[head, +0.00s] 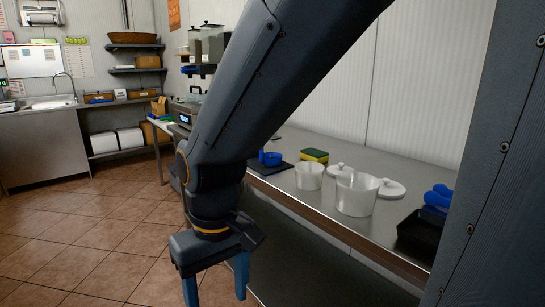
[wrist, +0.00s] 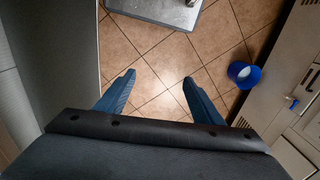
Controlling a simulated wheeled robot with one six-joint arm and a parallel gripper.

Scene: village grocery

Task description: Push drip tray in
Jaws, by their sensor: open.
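I cannot make out the drip tray for certain in either view; my arm covers part of the counter and the machines behind it. A machine with clear hoppers (head: 208,45) stands at the back, partly hidden by my arm. My gripper (head: 216,286) hangs pointing down over the tiled floor, left of the steel counter. Its two blue fingers are apart with nothing between them. In the wrist view my gripper (wrist: 158,78) also shows open, with only floor tiles between the fingertips.
The steel counter (head: 325,205) holds a white pot (head: 357,195), a smaller white cup (head: 309,177), a sponge (head: 314,156) and a dark mat (head: 276,178). A blue bucket (wrist: 243,75) stands on the floor near cabinets. Floor at the head view's left is clear.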

